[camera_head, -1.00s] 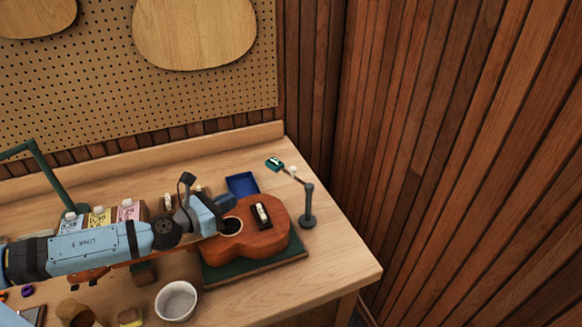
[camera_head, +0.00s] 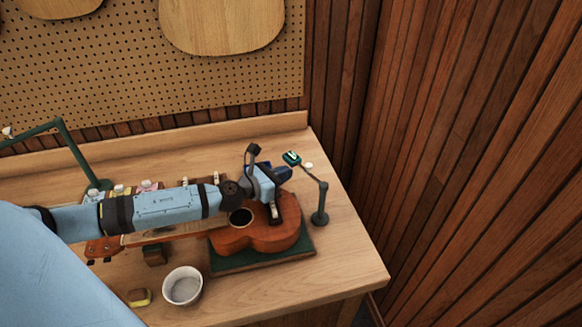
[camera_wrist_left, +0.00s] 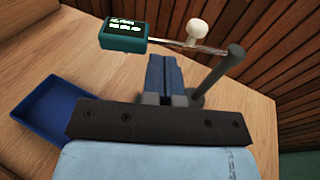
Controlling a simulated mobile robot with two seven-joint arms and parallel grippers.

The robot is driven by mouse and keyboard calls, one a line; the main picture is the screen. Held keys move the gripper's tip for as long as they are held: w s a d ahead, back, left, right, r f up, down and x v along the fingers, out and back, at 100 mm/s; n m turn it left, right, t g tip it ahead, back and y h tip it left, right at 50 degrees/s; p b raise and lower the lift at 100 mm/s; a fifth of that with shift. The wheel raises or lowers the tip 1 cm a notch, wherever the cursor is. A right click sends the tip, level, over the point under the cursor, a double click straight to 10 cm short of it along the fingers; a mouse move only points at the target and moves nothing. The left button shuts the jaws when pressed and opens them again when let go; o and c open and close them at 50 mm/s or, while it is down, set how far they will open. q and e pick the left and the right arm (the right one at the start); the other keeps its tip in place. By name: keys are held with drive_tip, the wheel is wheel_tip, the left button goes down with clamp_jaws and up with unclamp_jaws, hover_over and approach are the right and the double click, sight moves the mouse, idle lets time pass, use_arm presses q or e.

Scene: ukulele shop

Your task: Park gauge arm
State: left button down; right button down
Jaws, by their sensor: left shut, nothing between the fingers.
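The gauge arm (camera_head: 315,177) reaches out from a dark upright post (camera_head: 320,203) on a round base, at the right of the bench. It carries a teal gauge with a lit display (camera_head: 292,158) at its free end and a pale round knob (camera_head: 309,165). In the left wrist view the gauge (camera_wrist_left: 123,37), the knob (camera_wrist_left: 197,32) and the post (camera_wrist_left: 222,72) show beyond the fingers. My left gripper (camera_head: 287,172) is shut and empty, close to the gauge and arm; contact cannot be told. My right gripper is not in view.
A ukulele (camera_head: 258,236) lies on a green mat (camera_head: 222,267) under my left arm. A blue tray (camera_wrist_left: 52,112) sits beside the gripper. A white bowl (camera_head: 182,286) stands at the front. The bench's right front corner is clear. Wood-panelled wall closes the right side.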

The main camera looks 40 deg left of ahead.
sight(298, 164)
use_arm(q)
drive_tip(key=shift+x, duration=1.2)
drive_tip(key=w+m+h+b, duration=0.1)
drive_tip(key=b, duration=0.1)
drive_tip(key=w+m+g+h+b, duration=0.1)
drive_tip(key=h+b, duration=0.1)
drive_tip(key=b, duration=0.1)
drive_tip(key=w+m+g+h+b, duration=0.1)
drive_tip(key=b, duration=0.2)
drive_tip(key=shift+d+f, duration=0.15)
drive_tip(key=shift+f, duration=0.1)
drive_tip(key=shift+w+d+r+m+h+b, duration=0.15)
drive_tip(key=shift+w+r+m+h+b, duration=0.05)
drive_tip(key=shift+w+m+h+b, duration=0.15)
drive_tip(key=shift+w+d+r, duration=0.1)
drive_tip(key=shift+w, duration=0.1)
drive_tip(key=shift+p, duration=0.3)
